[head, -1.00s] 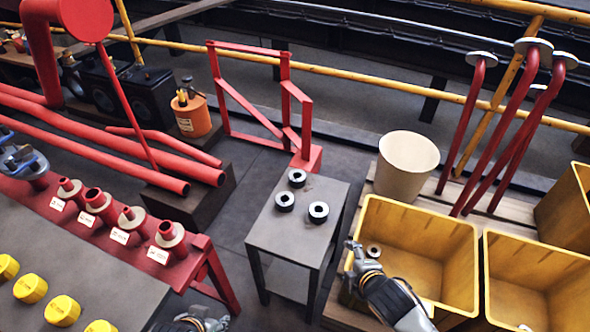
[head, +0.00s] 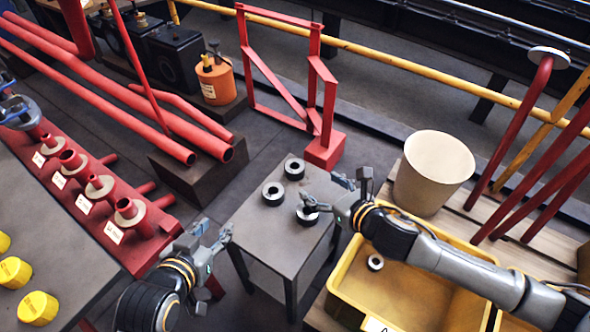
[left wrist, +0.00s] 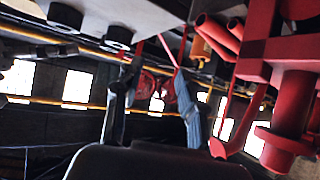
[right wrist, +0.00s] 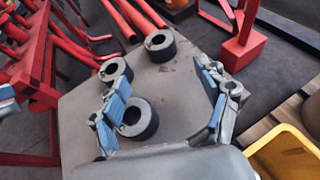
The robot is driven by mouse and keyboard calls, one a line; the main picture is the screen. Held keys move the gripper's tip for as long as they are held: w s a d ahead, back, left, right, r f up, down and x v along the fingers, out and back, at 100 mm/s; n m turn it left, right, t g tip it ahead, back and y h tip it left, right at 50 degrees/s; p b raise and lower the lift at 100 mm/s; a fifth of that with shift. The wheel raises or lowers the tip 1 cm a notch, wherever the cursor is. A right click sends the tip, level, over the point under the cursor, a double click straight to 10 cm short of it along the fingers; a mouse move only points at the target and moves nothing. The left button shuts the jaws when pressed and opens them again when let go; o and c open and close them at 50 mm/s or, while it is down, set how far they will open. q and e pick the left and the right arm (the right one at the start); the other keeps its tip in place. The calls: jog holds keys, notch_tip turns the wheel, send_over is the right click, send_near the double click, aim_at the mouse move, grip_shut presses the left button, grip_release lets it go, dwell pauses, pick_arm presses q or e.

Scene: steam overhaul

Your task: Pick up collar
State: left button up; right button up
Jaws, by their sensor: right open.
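Three short black collars with pale bores lie on the grey stand: a back one (head: 294,168), a left one (head: 273,193) and a front one (head: 307,214). In the right wrist view they are the far collar (right wrist: 160,44), the left collar (right wrist: 116,72) and the near collar (right wrist: 138,118). My right gripper (head: 325,192) is open over the stand's right side. In its wrist view the left finger overlaps the near collar's edge; contact is unclear. My left gripper (head: 214,234) is open and empty, left of the stand.
A yellow crate (head: 440,298) right of the stand holds another ring (head: 375,262). A cream bin (head: 433,170) stands behind it. A red rack (head: 150,250) with flanged stubs is at left. A red frame (head: 325,150) stands behind the stand.

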aim_at(299, 171)
jog(key=b+x, duration=0.1)
jog(key=x, duration=0.3)
jog(key=shift+w+a+f, duration=0.1)
jog(key=shift+w+f, duration=0.05)
jog(key=shift+w, duration=0.05)
jog(key=shift+w+a+f+b, duration=0.2)
jog(key=shift+w+a+b, duration=0.15)
jog(key=shift+w, duration=0.15)
jog(key=b+x, duration=0.2)
jog(key=x, duration=0.2)
jog(key=shift+w+a, duration=0.1)
jog(key=shift+w, duration=0.15)
pick_arm(q)
jog(key=w+d+r+t+h, duration=0.1)
jog(key=r+t, duration=0.4)
jog(key=r, duration=0.3)
jog(key=w+d+r+t+h, duration=0.2)
jog(key=r+t, duration=0.3)
jog(key=r, duration=0.3)
jog(key=shift+d+r+t+h, duration=0.15)
jog(key=shift+r+t+h, duration=0.05)
jog(key=shift+t+h, duration=0.1)
pick_arm(e)
jog(key=c, duration=1.4)
jog(key=shift+r, duration=0.1)
grip_shut()
pick_arm(q)
jog(key=shift+w, duration=0.1)
pick_arm(e)
jog(key=shift+w, duration=0.1)
